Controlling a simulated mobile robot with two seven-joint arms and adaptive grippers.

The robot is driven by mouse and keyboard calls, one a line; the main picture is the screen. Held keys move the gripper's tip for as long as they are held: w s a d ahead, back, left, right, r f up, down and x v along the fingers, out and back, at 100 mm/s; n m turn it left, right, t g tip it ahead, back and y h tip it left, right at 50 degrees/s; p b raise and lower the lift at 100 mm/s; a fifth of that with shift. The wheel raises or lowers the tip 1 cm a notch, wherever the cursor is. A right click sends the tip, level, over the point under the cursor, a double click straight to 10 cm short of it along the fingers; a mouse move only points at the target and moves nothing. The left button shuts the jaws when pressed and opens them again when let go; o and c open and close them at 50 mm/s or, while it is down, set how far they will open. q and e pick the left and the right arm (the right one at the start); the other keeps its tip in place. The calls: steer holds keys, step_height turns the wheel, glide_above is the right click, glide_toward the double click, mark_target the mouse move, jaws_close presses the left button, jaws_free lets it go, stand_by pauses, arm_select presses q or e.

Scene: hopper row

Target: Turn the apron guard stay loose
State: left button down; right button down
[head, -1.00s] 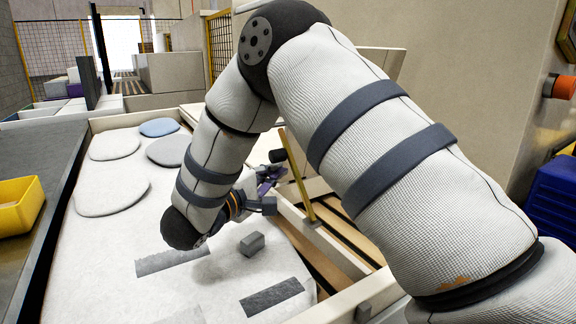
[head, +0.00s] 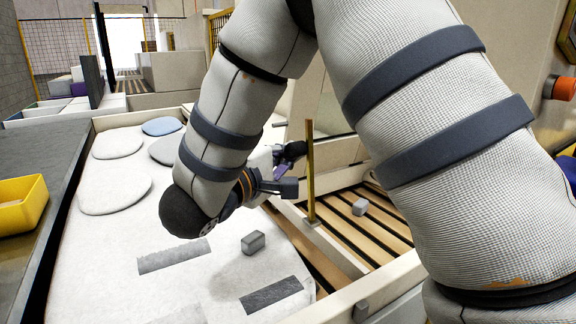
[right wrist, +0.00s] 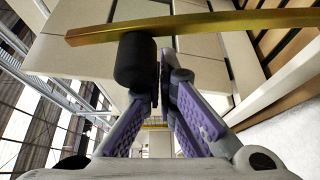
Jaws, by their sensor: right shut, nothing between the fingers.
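The stay appears to be the yellow bar (head: 310,172), nearly upright at the edge between the white bed and the slatted bay. It crosses the top of the right wrist view (right wrist: 215,22). A black cylindrical grip (right wrist: 135,60) sits against the bar; it also shows in the head view (head: 292,150). My right gripper (head: 284,176) is left of the bar. Its purple fingers (right wrist: 168,78) are shut and empty, with their tips close beside the grip; I cannot tell whether they touch it. My left gripper is out of view.
The white bed (head: 110,245) holds several flat round pads and a small grey block (head: 253,243). Another grey block (head: 360,207) lies on wooden slats (head: 345,228) right of the bar. A yellow bin (head: 22,204) stands at left. My right arm covers much of the right side.

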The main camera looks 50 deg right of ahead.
steer(key=s+a+r, duration=0.1)
steer(key=s+r, duration=0.1)
steer(key=s, duration=0.3)
steer(key=shift+s+a, duration=0.3)
steer(key=shift+s, duration=0.1)
